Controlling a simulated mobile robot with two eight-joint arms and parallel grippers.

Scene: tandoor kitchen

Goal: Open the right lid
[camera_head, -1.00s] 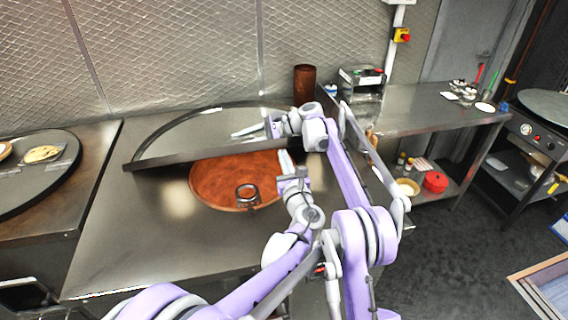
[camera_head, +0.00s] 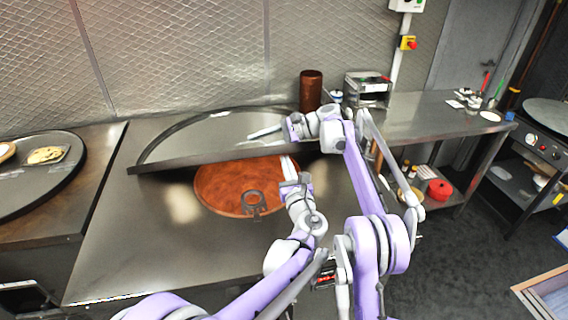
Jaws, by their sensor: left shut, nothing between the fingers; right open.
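The right lid (camera_head: 215,133) is a large grey metal disc over the round opening in the middle counter. It is tilted, with its dark front edge raised and its back edge low. The reddish-brown inside of the opening (camera_head: 222,187) shows below that edge. My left gripper (camera_head: 288,164) is shut and empty at the right end of the raised edge; I cannot tell whether it touches the lid. My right gripper (camera_head: 266,132) is open above the lid's right part, pointing left. A dark ring-shaped piece (camera_head: 253,203) shows at the opening's front rim.
Another round lid (camera_head: 52,180) with flatbread (camera_head: 46,155) on it lies on the left counter. A brown cylinder (camera_head: 311,90) and a metal box (camera_head: 366,88) stand behind my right arm. A steel table (camera_head: 425,118) is on the right. The middle counter's front left (camera_head: 130,245) is clear.

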